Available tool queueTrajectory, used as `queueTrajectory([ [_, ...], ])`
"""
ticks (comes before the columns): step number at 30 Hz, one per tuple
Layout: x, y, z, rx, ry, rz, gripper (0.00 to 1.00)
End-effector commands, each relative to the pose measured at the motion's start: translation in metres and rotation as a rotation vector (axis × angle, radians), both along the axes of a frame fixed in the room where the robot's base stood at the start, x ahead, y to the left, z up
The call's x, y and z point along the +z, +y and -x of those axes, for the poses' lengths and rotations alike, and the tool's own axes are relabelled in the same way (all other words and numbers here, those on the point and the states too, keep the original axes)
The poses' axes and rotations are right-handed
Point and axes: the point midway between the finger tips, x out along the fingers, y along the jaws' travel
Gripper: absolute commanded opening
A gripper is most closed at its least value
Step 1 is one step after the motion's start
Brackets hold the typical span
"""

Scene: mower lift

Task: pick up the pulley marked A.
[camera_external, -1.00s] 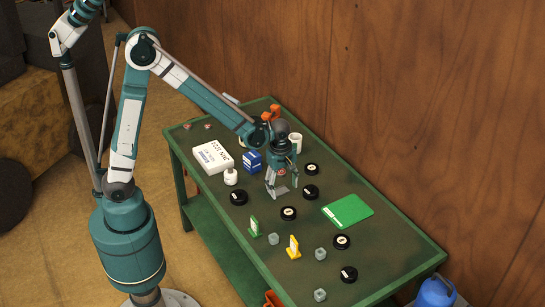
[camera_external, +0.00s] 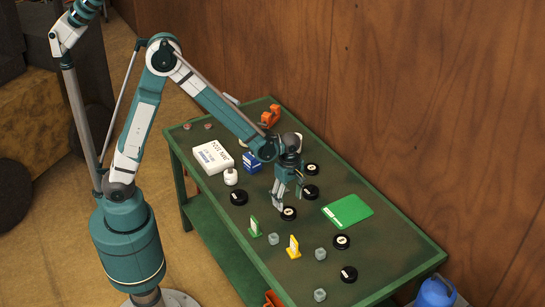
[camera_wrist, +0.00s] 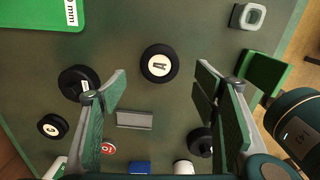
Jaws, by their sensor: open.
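The pulley marked A (camera_wrist: 158,63) is a black disc with a pale centre and a dark letter. In the wrist view it lies flat on the green table, ahead of and between my open fingers. In the external view the same pulley (camera_external: 289,214) is just below my gripper (camera_external: 288,202). In the wrist view my gripper (camera_wrist: 162,78) has both fingers spread wide with nothing between them. The fingers appear above the table, with the pulley apart from them.
Other black pulleys lie nearby, two at the left (camera_wrist: 78,82) (camera_wrist: 53,126) and one partly behind the right finger (camera_wrist: 200,141). A grey metal piece (camera_wrist: 134,120) lies between the fingers' lines. A green stand (camera_wrist: 265,72), nut (camera_wrist: 248,16) and green mat (camera_wrist: 42,14) surround the pulley.

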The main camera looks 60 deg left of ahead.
Motion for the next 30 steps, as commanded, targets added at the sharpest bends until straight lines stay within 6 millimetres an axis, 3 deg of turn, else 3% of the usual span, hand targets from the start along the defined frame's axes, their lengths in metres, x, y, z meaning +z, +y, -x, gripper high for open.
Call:
queueTrajectory([
  [6, -0.016, 0.000, 0.000, 0.000, 0.000, 0.000, 0.60],
  [20, -0.020, 0.000, 0.000, 0.000, 0.000, 0.000, 0.60],
  [30, -0.050, -0.001, -0.001, 0.000, 0.000, 0.000, 0.60],
])
